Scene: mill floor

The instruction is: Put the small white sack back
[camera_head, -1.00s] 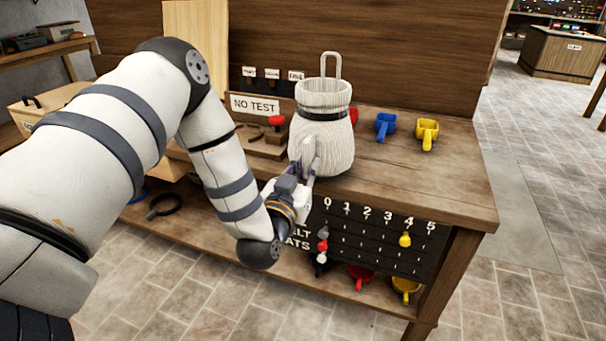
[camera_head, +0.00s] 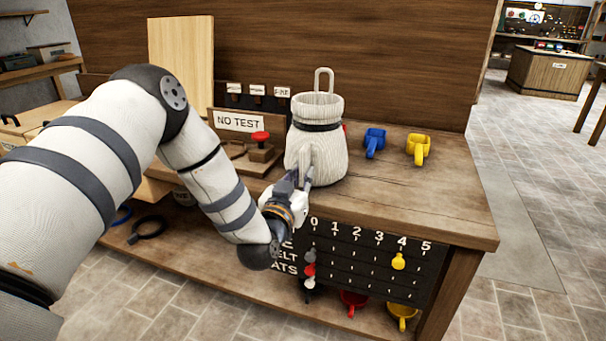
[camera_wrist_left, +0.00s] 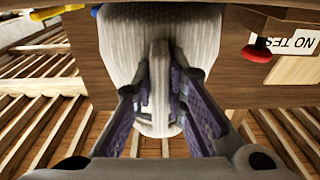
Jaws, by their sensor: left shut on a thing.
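The small white sack (camera_head: 318,150) is ribbed, with a dark band around its neck and a loop standing up at its top. It appears upright at the front of the wooden bench (camera_head: 420,200). My left gripper (camera_head: 305,180) is shut on a tab on the sack's near side. In the left wrist view the sack (camera_wrist_left: 205,45) fills the upper middle, with the tab between the two fingers (camera_wrist_left: 160,95). Whether the sack's base touches the bench top is hard to tell. My right gripper is not in view.
A blue scoop (camera_head: 374,141) and a yellow scoop (camera_head: 418,148) lie right of the sack. A "NO TEST" sign (camera_head: 239,121) and a red-topped knob (camera_head: 260,138) stand to its left. A numbered board (camera_head: 370,260) hangs on the bench front. The bench top's right end is clear.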

